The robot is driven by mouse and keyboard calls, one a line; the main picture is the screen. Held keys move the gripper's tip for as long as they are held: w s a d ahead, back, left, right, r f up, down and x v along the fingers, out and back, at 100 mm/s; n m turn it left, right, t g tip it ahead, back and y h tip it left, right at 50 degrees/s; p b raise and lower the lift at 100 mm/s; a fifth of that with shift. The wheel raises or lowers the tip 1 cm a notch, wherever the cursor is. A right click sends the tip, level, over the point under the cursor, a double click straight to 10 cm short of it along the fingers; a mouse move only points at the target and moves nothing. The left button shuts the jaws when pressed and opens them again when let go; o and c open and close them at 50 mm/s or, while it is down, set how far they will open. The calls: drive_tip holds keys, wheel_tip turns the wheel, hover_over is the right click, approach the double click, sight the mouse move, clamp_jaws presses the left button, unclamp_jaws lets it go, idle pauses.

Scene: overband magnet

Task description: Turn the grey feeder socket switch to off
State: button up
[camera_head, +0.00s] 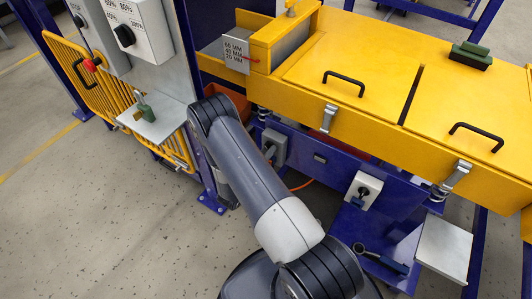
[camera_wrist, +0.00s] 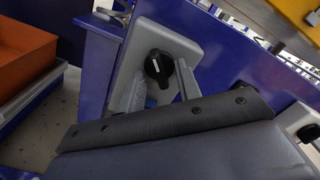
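The grey feeder socket switch (camera_head: 276,145) is a grey box on the blue frame under the yellow housing, partly hidden by my arm in the head view. In the wrist view its grey face (camera_wrist: 172,42) carries a black round knob (camera_wrist: 159,67) with a small pale mark; I cannot read any labels. My gripper is hidden behind my arm in the head view.
A second, paler socket box (camera_head: 363,191) with a dark switch is to the right. An orange bin (camera_wrist: 24,50) is at the left in the wrist view. A yellow housing (camera_head: 360,60) overhangs the switches. A grey control box (camera_head: 136,30) and yellow fence (camera_head: 88,85) stand left.

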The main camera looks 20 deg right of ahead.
clamp_jaws()
idle(0.4)
drive_tip(key=m+b, duration=0.3)
drive_tip(key=shift+w+f+m, duration=0.1)
drive_tip(key=shift+f+m, duration=0.05)
drive_tip(key=shift+m, duration=0.15)
drive_tip(key=shift+m+b, duration=1.65)
drive_tip(key=shift+m, duration=0.55)
